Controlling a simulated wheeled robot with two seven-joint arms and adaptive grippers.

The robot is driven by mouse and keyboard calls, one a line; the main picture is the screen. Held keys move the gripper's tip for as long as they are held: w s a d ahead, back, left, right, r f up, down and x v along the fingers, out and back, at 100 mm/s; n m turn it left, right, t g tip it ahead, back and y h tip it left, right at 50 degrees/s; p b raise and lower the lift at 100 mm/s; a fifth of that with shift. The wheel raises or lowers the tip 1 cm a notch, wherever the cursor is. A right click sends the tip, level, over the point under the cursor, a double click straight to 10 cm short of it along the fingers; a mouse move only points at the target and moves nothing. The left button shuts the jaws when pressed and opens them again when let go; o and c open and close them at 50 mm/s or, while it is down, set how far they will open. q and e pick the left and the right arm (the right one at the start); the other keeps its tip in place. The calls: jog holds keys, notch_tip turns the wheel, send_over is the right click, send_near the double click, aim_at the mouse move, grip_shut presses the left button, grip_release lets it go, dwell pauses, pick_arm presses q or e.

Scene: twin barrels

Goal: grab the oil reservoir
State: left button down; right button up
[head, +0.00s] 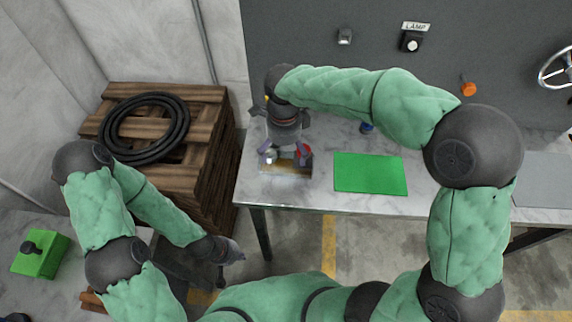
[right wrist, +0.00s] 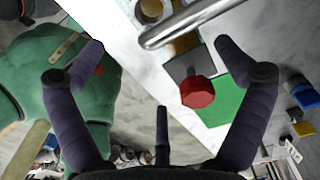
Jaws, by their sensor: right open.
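What looks like the oil reservoir (head: 287,168) is a low piece with amber and metal parts near the left end of the marble-topped table. In the right wrist view it shows a metal bar (right wrist: 180,24), amber round parts and a red knob (right wrist: 197,92). My right gripper (head: 286,153) is directly above it in the head view, open, and partly hides it. In the right wrist view the spread fingers (right wrist: 162,58) have the bar and knob between and beyond them, with no clear contact. My left gripper (head: 232,250) hangs low beside the crate, away from the reservoir; its jaws are unclear.
A green mat (head: 370,174) lies on the table (head: 320,193) right of the reservoir. A wooden crate (head: 205,150) with a coiled black hose (head: 146,128) stands left. A grey panel (head: 300,40) with a lamp switch (head: 411,43) rises behind. A green box (head: 42,258) sits lower left.

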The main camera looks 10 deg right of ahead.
aim_at(286, 163)
jog(key=f+b, duration=0.1)
jog(key=f, duration=0.3)
jog(key=f+b, duration=0.1)
jog(key=shift+w+d+f+b, duration=0.15)
jog(key=shift+d+f+b, duration=0.1)
jog(key=shift+f+b, duration=0.15)
jog(key=c, duration=1.3)
jog(key=shift+r, duration=0.1)
